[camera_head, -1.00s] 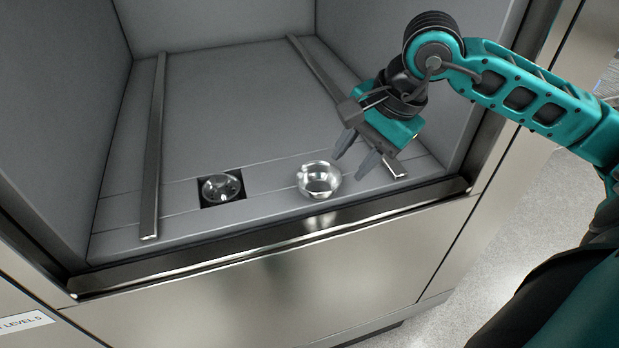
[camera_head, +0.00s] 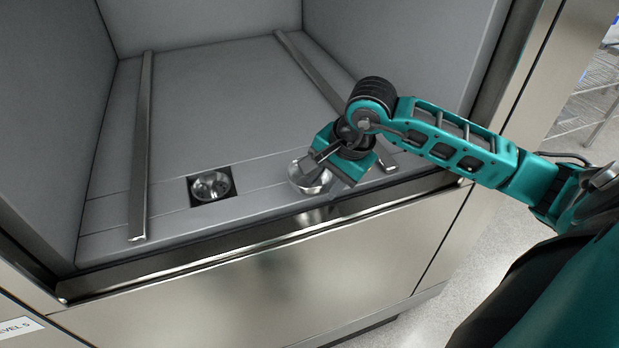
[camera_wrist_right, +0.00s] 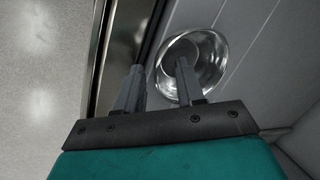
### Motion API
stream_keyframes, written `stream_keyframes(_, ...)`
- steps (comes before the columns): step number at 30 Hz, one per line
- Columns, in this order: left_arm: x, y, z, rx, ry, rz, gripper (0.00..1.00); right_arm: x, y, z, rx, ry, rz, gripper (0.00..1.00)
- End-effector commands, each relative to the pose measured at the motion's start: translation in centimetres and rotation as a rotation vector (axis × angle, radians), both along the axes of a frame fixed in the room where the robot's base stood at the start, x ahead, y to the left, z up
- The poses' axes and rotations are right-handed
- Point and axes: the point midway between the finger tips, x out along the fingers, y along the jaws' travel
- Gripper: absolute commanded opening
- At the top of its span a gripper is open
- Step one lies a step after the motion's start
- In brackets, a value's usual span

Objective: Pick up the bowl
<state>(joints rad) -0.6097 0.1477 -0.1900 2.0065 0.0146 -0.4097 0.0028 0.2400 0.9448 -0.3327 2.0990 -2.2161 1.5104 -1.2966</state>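A shiny metal bowl (camera_head: 299,178) stands near the front edge of the washer chamber floor, right of the square drain opening, partly hidden by my right gripper (camera_head: 328,184). In the right wrist view the bowl (camera_wrist_right: 214,58) lies under the fingers. My right gripper (camera_wrist_right: 158,68) is open, its two fingers apart with nothing clearly held. One finger appears over the bowl's inside and the other outside its rim, towards the front edge. I cannot tell whether either touches the bowl. My left gripper is not in view.
A square drain opening (camera_head: 212,186) with a round metal fitting lies left of the bowl. Two raised metal rails (camera_head: 141,150) run front to back along the chamber floor. A steel front lip (camera_head: 240,247) and grey side walls bound the chamber. The floor (camera_head: 215,105) behind is clear.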

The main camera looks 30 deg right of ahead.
Motion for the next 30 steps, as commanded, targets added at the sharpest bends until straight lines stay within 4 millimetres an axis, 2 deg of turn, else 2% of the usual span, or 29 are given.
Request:
stream_keyframes(3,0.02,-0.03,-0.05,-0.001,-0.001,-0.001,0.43,0.25,0.13,-0.81,0.001,-0.001,-0.001,0.38)
stream_keyframes(10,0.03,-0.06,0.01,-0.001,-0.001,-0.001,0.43,0.28,0.09,-0.84,-0.001,-0.001,0.000,0.37)
stream_keyframes(21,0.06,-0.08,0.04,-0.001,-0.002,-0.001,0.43,0.27,0.09,-0.80,-0.001,-0.001,0.000,0.02)
stream_keyframes(30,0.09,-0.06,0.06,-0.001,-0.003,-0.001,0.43,0.27,0.09,-0.80,-0.001,-0.001,0.000,0.00)
